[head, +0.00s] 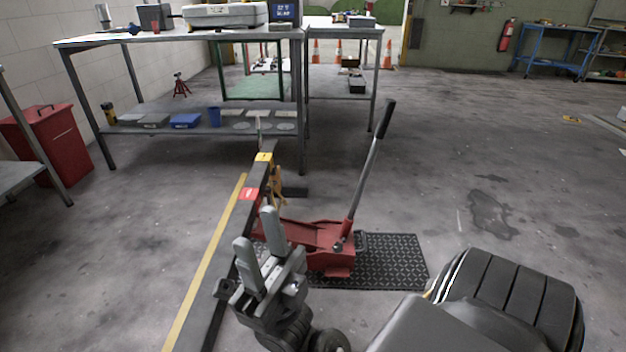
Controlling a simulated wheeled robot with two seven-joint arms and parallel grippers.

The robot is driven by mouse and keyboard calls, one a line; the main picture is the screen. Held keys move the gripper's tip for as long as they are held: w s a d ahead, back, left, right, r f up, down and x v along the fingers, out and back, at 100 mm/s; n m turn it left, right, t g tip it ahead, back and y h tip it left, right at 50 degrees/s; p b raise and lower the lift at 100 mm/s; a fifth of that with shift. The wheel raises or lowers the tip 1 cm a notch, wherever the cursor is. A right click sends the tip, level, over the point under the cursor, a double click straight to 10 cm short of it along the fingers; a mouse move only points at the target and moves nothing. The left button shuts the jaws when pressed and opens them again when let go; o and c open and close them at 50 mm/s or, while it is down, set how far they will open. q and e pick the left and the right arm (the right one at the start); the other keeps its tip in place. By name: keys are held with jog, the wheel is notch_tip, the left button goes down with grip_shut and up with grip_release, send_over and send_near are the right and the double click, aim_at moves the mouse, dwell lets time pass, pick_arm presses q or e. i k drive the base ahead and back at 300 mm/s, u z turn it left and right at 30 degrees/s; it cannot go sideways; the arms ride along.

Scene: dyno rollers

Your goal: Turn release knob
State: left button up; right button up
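A red floor jack (313,236) stands on a black patterned mat (395,262) in the middle of the view. Its long handle (366,168) leans up to the right and ends in a black grip (385,118). I cannot make out a separate release knob; details at the handle's base are too small to tell. My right gripper (255,225) is at the lower middle, fingers pointing up and apart, with nothing between them. In the picture it overlaps the jack's left front part and hides some of it. My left gripper is not in view.
A dark beam (237,222) with red and yellow labels runs along the floor left of the jack, beside a yellow line (208,258). A workbench (190,36) with a lower shelf stands behind. A red bin (47,145) is at left. Floor at right is mostly clear.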

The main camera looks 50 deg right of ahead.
aim_at(338, 248)
jog(key=u, duration=1.7)
jog(key=k, duration=0.95)
jog(key=z, duration=1.55)
